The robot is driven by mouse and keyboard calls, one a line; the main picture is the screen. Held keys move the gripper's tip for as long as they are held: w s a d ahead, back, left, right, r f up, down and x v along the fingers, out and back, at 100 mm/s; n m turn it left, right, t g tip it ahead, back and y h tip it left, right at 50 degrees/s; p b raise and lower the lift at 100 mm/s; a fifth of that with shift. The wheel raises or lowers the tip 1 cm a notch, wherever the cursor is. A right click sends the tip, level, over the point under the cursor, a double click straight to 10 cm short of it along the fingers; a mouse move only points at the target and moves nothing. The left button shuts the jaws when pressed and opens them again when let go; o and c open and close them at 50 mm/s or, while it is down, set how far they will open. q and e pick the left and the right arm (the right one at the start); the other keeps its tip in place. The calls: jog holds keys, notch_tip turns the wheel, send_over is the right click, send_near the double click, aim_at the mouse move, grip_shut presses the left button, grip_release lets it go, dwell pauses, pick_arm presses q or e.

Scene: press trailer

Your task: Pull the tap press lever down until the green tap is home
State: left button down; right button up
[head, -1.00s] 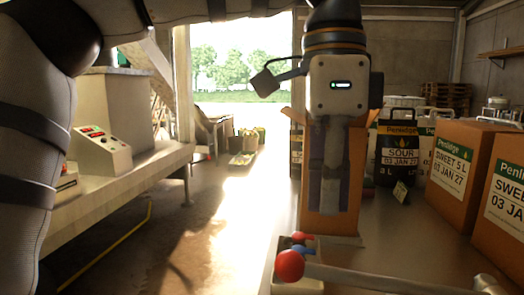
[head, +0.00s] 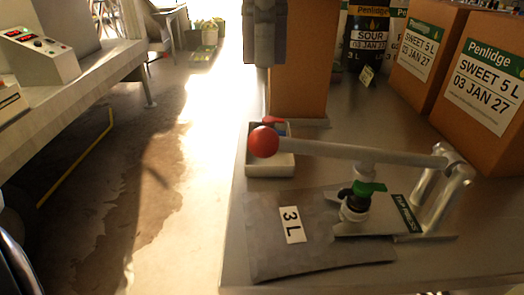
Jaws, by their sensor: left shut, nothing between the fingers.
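The tap press (head: 447,205) stands at the right of the table. Its grey lever (head: 320,150) runs nearly level from a hinge at the right to a red ball knob (head: 264,142) at the left. The green tap (head: 368,188) is under the lever's middle, on the spout of a grey bag (head: 290,245) labelled 3 L. I cannot tell how deep the tap sits. My left gripper (head: 264,55) is shut and empty at the top edge, fingers down, above the knob in the picture and apart from it. Its upper part is cut off. My right gripper is out of view.
A small white tray (head: 272,170) with red and blue pieces sits behind the knob. A tall brown carton (head: 300,80) stands behind that. Labelled boxes (head: 490,75) and a dark SOUR 3 L pack (head: 367,35) line the back right. Open floor lies left of the table.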

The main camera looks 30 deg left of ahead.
aim_at(262, 129)
pick_arm(q)
jog(key=shift+f, duration=2.95)
jog(key=shift+f+b, duration=0.3)
jog(key=shift+f, duration=0.65)
jog(key=shift+a+f+b, duration=0.1)
jog(key=shift+f+b, duration=0.55)
jog(key=shift+f, duration=0.6)
jog(key=shift+f+p, duration=0.3)
jog(key=shift+f, duration=0.7)
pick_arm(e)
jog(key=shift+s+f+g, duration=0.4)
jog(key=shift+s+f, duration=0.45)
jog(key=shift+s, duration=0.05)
pick_arm(q)
jog(key=shift+r, duration=0.1)
